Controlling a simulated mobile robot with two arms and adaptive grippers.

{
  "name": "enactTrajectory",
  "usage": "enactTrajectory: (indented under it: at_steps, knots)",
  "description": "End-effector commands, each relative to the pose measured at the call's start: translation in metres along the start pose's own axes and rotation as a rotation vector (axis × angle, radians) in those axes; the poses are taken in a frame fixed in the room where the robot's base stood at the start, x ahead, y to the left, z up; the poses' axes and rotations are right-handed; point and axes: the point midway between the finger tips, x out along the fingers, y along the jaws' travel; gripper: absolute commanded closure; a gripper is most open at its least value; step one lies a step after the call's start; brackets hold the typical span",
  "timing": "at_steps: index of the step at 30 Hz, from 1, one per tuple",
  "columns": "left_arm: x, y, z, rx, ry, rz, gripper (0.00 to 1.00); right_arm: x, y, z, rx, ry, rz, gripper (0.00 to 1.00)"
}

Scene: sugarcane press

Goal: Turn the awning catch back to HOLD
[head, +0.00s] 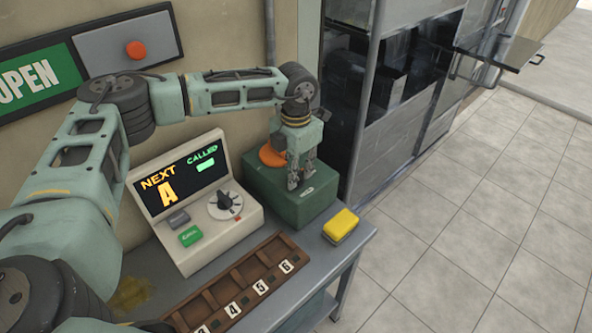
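No part marked HOLD can be read in the head view, so I cannot tell which thing is the awning catch. A green box (262,190) stands at the back of the grey bench, with an orange rounded part (271,155) on it and a small pale label on its front. My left gripper (300,178) points down in front of this box and hides part of it and of the orange part. Its two fingers look close together; whether they touch the box or hold anything is unclear. My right gripper is not in view.
A console (207,222) with a lit display and a dark dial stands left of the box. A yellow block (341,224) lies near the bench's right edge. A brown numbered rack (232,291) is in front. Dark glazed panels (400,90) rise behind; tiled floor is clear at right.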

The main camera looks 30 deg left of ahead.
Motion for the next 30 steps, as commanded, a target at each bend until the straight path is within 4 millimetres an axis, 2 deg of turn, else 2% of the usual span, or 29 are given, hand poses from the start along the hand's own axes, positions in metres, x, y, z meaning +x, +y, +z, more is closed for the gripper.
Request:
enactTrajectory:
  at_steps: [4, 17, 23, 30]
  knots:
    - [0.0, 0.0, 0.0, 0.0, 0.0, 0.0, 1.0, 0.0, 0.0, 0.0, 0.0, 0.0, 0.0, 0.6]
    - [0.0, 0.0, 0.001, 0.026, -0.002, 0.0, 1.0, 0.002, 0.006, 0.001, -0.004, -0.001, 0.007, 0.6]
    - [0.001, 0.0, 0.001, 0.118, -0.002, 0.0, 1.0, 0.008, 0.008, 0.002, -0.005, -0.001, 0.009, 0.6]
    - [0.001, 0.0, 0.001, 0.317, -0.004, 0.0, 1.0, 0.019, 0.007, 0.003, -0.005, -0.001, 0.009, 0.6]
